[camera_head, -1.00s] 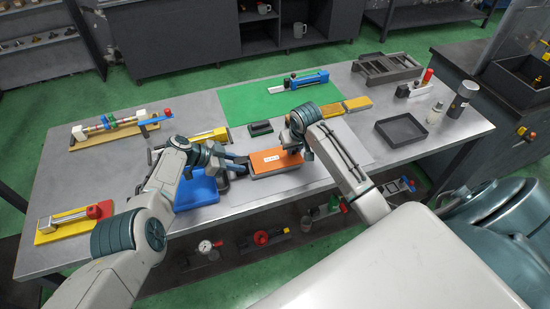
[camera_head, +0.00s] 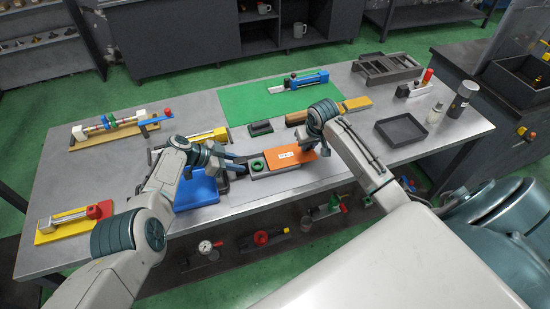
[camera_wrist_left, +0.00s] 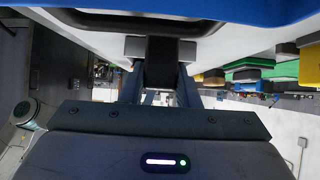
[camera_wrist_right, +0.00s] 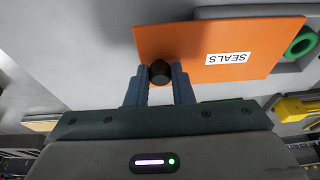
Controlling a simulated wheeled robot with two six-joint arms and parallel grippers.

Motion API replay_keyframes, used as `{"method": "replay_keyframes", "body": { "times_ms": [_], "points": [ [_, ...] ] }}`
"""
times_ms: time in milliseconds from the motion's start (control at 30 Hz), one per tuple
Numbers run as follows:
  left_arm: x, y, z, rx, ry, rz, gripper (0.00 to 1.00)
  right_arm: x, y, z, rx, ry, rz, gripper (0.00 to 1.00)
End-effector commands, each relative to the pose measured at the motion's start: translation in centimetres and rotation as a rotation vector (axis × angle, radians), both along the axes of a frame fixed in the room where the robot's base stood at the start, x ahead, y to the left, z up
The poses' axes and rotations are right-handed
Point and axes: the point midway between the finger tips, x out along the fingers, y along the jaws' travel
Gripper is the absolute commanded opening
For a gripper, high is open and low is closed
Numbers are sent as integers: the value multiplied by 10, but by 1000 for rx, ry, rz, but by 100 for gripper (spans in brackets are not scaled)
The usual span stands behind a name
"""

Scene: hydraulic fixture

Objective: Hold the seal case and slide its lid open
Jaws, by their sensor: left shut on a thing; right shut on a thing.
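The seal case (camera_head: 276,170) is a grey box on the table. Its orange lid (camera_head: 291,157), with a white SEALS label, is slid to the right, and a green ring (camera_head: 257,166) shows in the uncovered left part. In the right wrist view the lid (camera_wrist_right: 190,60) overhangs the case (camera_wrist_right: 285,18), and the green ring (camera_wrist_right: 301,42) is at the right. My left gripper (camera_head: 240,166) is shut on the case's left end, a dark tab (camera_wrist_left: 161,62). My right gripper (camera_wrist_right: 160,78) is shut on the lid's dark round knob (camera_wrist_right: 160,72); in the head view my arm partly hides it.
A blue tray (camera_head: 196,190) lies just left of the case, below my left gripper. A dark block (camera_head: 260,128) stands behind the case. A yellow-brown bar (camera_head: 357,104) lies behind my right wrist. An empty dark tray (camera_head: 400,131) is to the right.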

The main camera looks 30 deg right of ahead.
Motion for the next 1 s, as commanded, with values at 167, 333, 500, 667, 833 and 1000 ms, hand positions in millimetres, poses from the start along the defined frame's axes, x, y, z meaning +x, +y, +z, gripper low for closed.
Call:
{"method": "replay_keyframes", "body": {
  "times_ms": [167, 333, 500, 667, 833, 1000],
  "points": [
    [1, 1, 1, 1, -1, 2, 0, -3, -10, 0, -3, 2, -1, 1],
    [1, 1, 1, 1, -2, 2, 0, -5, -18, 1, -4, 1, -1, 1],
    [1, 1, 0, 1, -2, 2, 0, -7, -27, 0, -3, 1, -1, 1],
    [1, 1, 0, 1, -2, 2, 0, -9, -34, 0, -3, 2, -1, 1],
    [1, 1, 0, 1, -2, 2, 0, -11, -42, 0, -3, 2, -1, 1],
    [1, 1, 0, 1, -2, 2, 0, -12, -45, 0, -3, 2, -1, 1]
  ]
}}
